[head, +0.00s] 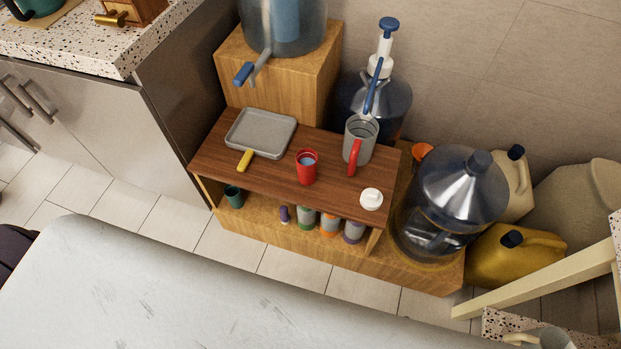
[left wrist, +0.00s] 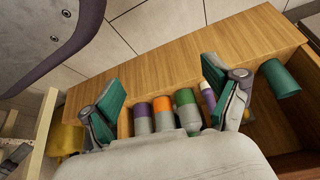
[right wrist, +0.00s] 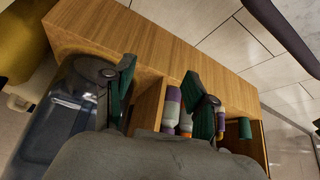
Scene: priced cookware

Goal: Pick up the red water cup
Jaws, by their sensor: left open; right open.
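The red water cup (head: 307,167) stands upright on the brown wooden top (head: 225,168) of a low shelf in the head view, between a grey square pan and a grey pitcher. It holds bluish liquid. Neither gripper shows in the head view. My left gripper (left wrist: 165,100) is open and empty in the left wrist view, its green-padded fingers wide apart, with bottles on the lower shelf beyond them. My right gripper (right wrist: 165,95) is open and empty in the right wrist view, facing the side of the shelf near the big water jug. The red cup is not seen in either wrist view.
The grey pan (head: 262,132) has a yellow handle. The grey pitcher (head: 359,142) with a red handle and a white lid (head: 371,199) stand right of the cup. A large clear jug (head: 450,203) stands at right. A green cup (head: 233,196) and several bottles fill the lower shelf.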

